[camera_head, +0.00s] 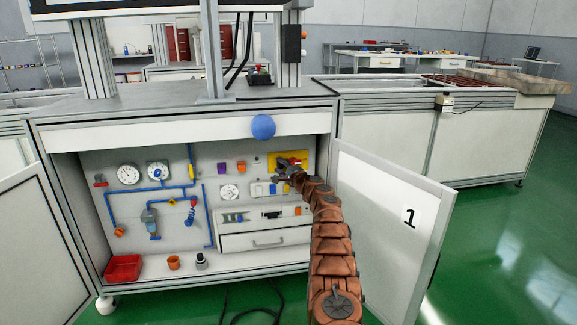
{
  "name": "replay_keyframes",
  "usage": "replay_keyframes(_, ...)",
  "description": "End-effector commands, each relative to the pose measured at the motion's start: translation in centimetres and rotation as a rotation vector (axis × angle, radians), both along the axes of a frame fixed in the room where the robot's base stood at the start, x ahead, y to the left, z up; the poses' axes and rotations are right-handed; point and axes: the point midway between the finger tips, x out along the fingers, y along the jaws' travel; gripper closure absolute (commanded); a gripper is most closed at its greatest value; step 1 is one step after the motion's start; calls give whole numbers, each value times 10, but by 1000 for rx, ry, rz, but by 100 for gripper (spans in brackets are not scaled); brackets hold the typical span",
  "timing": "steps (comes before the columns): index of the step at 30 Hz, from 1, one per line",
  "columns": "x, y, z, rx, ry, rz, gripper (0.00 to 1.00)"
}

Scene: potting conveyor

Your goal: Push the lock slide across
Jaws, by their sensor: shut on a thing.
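My gripper (284,167) is inside the open cabinet, at the yellow plate (273,159) on the upper right of its back panel. It is shut on a small part at this plate, which I take to be the lock slide. The fingers and wrist cover most of that part, so how far across it sits cannot be told. My arm reaches in from the lower right.
The open door (390,215) marked 1 stands just right of my arm. Gauges, blue pipes and valves fill the panel's left. Below are a drawer (266,240), a red bin (123,268) and an orange cup (173,262). A blue ball (263,126) sits at the cabinet's top edge.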

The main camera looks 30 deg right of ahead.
Motion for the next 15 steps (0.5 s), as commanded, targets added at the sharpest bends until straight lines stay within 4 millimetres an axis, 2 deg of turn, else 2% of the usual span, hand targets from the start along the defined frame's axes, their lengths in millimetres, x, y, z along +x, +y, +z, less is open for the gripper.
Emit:
replay_keyframes(8,1,2,1,3,-1,2,100)
replay_keyframes(9,1,1,1,3,-1,1,63)
replay_keyframes(12,1,1,1,3,-1,1,53)
replay_keyframes(15,1,2,1,2,-1,2,53)
